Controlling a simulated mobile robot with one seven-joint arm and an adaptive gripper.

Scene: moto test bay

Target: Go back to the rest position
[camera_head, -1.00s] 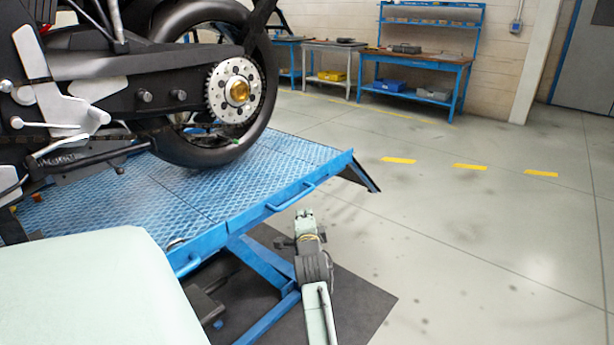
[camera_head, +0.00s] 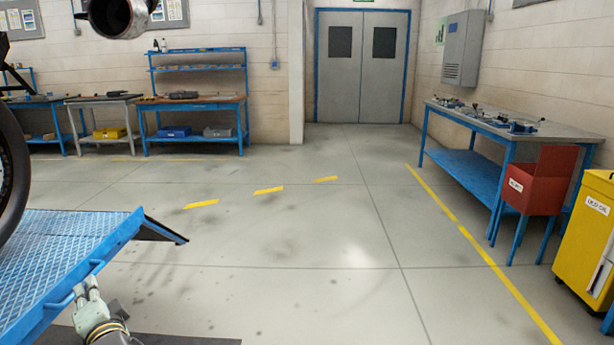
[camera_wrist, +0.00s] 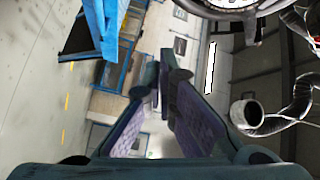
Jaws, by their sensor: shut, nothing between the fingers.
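My gripper (camera_wrist: 160,85) shows in the wrist view, its two dark fingers with purple-grey pads meeting near the middle of the picture. It is shut and nothing is between the fingers. The motorcycle's rear tyre (camera_head: 12,175) is cut off at the left edge of the head view. In the wrist view a metal disc of the motorcycle (camera_wrist: 232,4) is at the top, beyond the fingers.
A ramp flap (camera_head: 160,230) sticks out from the platform. Blue workbenches (camera_head: 195,103) stand by the back wall, left of grey double doors (camera_head: 362,68). At right are a long bench (camera_head: 515,130), a red bin (camera_head: 540,180) and a yellow cabinet (camera_head: 590,235). The middle floor is clear.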

